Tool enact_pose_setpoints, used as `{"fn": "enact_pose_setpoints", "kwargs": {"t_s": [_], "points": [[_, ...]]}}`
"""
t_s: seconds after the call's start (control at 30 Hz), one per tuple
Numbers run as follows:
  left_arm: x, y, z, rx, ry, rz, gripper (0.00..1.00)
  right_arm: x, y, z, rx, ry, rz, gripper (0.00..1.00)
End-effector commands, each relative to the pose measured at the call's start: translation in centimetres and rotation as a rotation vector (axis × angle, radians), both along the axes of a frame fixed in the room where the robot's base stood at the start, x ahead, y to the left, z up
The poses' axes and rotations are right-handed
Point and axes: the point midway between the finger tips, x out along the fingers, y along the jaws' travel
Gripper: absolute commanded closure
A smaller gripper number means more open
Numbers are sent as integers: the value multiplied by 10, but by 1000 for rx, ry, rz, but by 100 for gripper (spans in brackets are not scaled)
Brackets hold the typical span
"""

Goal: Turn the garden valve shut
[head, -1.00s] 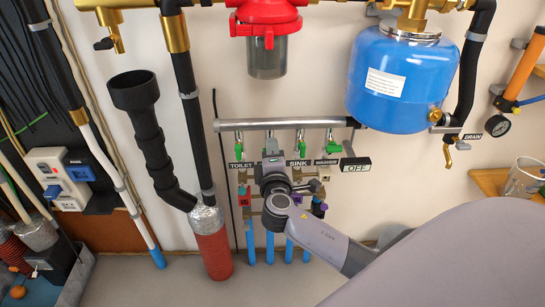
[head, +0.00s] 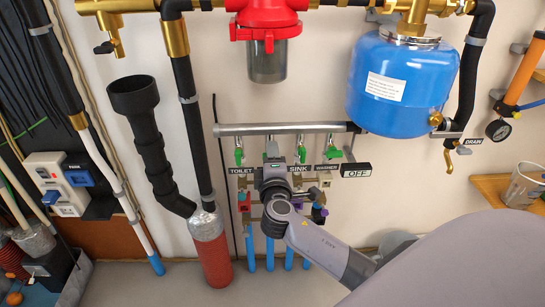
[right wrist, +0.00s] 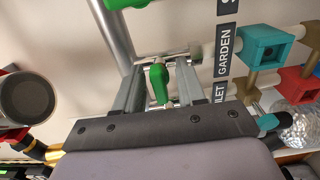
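The garden valve's green handle (right wrist: 158,82) sits between the two fingers of my right gripper (right wrist: 157,88) in the right wrist view. Narrow gaps seem to show on both sides, so the fingers are around it rather than clamped. The GARDEN label (right wrist: 223,52) is beside it. In the head view the right gripper (head: 271,163) is at the row of valves below the grey pipe (head: 285,128), and it covers the GARDEN label and part of the green garden handle (head: 270,147). My left gripper is not in view.
Green handles for toilet (head: 239,157), sink (head: 301,155) and washer (head: 333,153) stand close by. A blue tank (head: 400,85) hangs upper right, and a black drain pipe (head: 150,140) stands left.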

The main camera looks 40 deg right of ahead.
Motion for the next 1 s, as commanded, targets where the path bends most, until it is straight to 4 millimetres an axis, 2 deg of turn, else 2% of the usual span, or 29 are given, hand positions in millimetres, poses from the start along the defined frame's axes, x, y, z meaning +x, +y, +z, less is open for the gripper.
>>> {"fn": "enact_pose_setpoints", "kwargs": {"t_s": [0.17, 0.6, 1.0], "points": [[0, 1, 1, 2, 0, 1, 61, -5, 3, 0, 0, 0, 1, 61], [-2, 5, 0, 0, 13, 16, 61, -56, 34, 0, 1, 2, 0, 61], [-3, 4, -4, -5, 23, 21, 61, -61, 37, 0, 0, 0, 0, 61]]}}
